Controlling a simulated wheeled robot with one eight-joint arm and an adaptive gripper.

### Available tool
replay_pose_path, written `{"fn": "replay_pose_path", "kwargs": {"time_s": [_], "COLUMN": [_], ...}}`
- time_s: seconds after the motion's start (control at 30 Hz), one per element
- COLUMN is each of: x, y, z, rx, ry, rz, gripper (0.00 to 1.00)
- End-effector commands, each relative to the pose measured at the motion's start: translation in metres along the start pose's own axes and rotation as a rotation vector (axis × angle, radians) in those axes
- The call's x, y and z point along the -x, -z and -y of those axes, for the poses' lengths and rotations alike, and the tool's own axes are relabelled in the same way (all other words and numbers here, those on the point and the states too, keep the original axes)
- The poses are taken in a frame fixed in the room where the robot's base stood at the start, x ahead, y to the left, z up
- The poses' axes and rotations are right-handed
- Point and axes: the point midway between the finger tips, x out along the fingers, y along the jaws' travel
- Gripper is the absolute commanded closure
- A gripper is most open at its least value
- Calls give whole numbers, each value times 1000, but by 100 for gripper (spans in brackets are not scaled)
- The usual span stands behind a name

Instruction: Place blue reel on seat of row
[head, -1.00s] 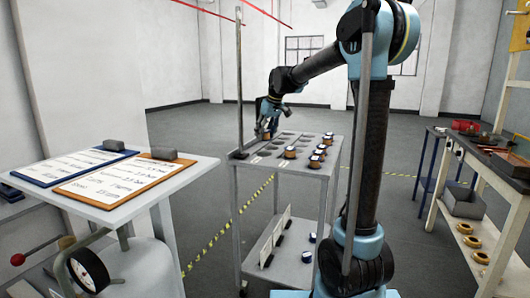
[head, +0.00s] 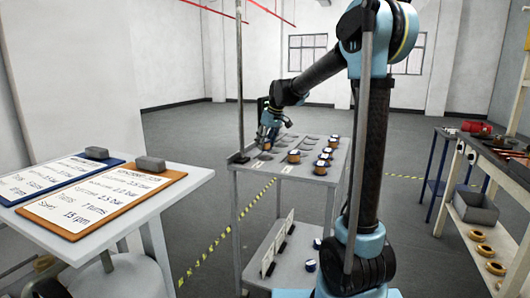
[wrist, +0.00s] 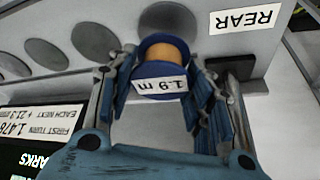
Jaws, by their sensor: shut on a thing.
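My gripper (head: 268,142) is over the far left part of the grey cart's top (head: 310,172). In the wrist view my gripper (wrist: 165,100) is shut on a blue reel (wrist: 153,69) with a copper-coloured middle and a white "1.9 m" label. A row of round dark seats (wrist: 94,41) runs across the cart top beside and beyond the reel. I cannot tell whether the reel touches the surface.
Several blue-and-copper reels (head: 320,168) stand at the right of the cart top. A "REAR" label (wrist: 246,18) lies near the row's end. A thin upright post (head: 239,80) rises at the cart's left. A clipboard stand (head: 150,185) is at left, a workbench (head: 485,208) at right.

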Motion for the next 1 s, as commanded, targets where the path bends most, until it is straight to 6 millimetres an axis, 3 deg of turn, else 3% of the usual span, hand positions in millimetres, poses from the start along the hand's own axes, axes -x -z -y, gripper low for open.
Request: {"fn": "replay_pose_path", "kwargs": {"time_s": [0.3, 0.63, 0.67, 0.73, 1.0], "x": [-33, -36, -36, -35, -35], "y": [-14, -16, -16, -16, -15], "z": [-1, -1, -1, -1, -1], "rx": [-1, -1, -1, -1, -1], "ry": [-1, -1, -1, -1, -1], "rz": [0, 0, 0, 0, 0], "gripper": [77, 77, 46, 33, 33]}}
